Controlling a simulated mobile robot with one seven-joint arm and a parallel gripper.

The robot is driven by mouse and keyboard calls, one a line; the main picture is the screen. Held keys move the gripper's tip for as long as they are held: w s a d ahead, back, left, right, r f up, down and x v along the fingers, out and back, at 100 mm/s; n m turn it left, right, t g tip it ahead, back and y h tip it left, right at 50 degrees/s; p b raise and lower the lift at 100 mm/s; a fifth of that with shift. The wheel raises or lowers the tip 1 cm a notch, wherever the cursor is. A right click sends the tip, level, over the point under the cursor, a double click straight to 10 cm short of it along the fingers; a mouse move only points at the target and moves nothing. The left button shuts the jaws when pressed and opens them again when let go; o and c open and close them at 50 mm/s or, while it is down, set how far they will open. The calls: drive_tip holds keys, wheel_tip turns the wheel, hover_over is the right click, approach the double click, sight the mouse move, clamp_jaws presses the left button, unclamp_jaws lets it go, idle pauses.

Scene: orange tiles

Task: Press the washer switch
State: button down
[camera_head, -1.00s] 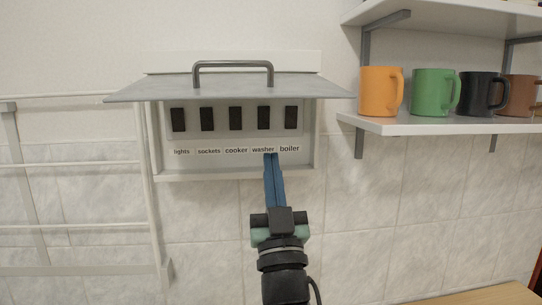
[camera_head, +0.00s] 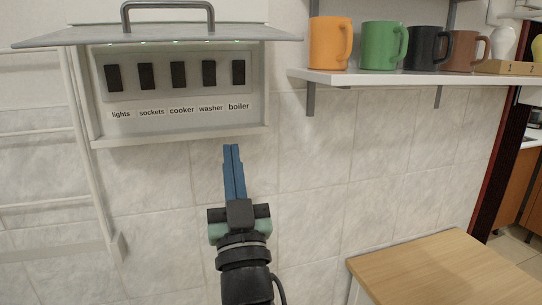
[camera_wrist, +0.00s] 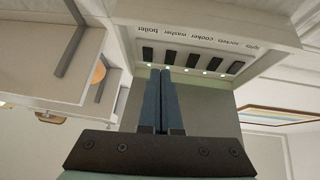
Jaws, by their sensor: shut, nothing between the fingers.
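The washer switch (camera_head: 209,73) is a black rocker, second from the right in a row of several black switches in a white wall box (camera_head: 180,140). The "washer" label is below it. In the wrist view the labels are upside down, and the washer switch (camera_wrist: 170,57) is second from the left. My gripper (camera_head: 231,147) is shut and empty, its blue fingers pointing up, tips just below the box's lower edge in the head view. In the wrist view the fingertips (camera_wrist: 160,72) appear just under the switch row. I see no contact with the switch.
The grey lid (camera_head: 170,33) with a bar handle (camera_head: 168,8) is raised above the switches. Small green lights glow under it. A shelf (camera_head: 400,77) with mugs is at right, a white rack (camera_head: 92,160) at left, a wooden tabletop (camera_head: 450,265) at lower right.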

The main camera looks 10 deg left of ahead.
drive_tip(key=s+d+f+m+g+h, duration=0.2)
drive_tip(key=s+d+f+g+h, duration=0.1)
drive_tip(key=d+h, duration=0.15)
drive_tip(key=s+d+f+m+g+h, duration=0.1)
drive_tip(key=s+d+f+g+h, duration=0.25)
drive_tip(key=d, duration=0.25)
drive_tip(key=s+r+t+p, duration=0.1)
drive_tip(key=s+r+t, duration=0.2)
drive_tip(key=r, duration=0.7)
drive_tip(key=s+r+t+p, duration=0.2)
drive_tip(key=s+r, duration=0.3)
drive_tip(key=r, duration=0.5)
drive_tip(key=s+r+t+p, duration=0.2)
drive_tip(key=s+r+t, duration=0.2)
drive_tip(key=r, duration=0.6)
drive_tip(key=shift+s+t, duration=0.3)
drive_tip(key=shift+t, duration=0.15)
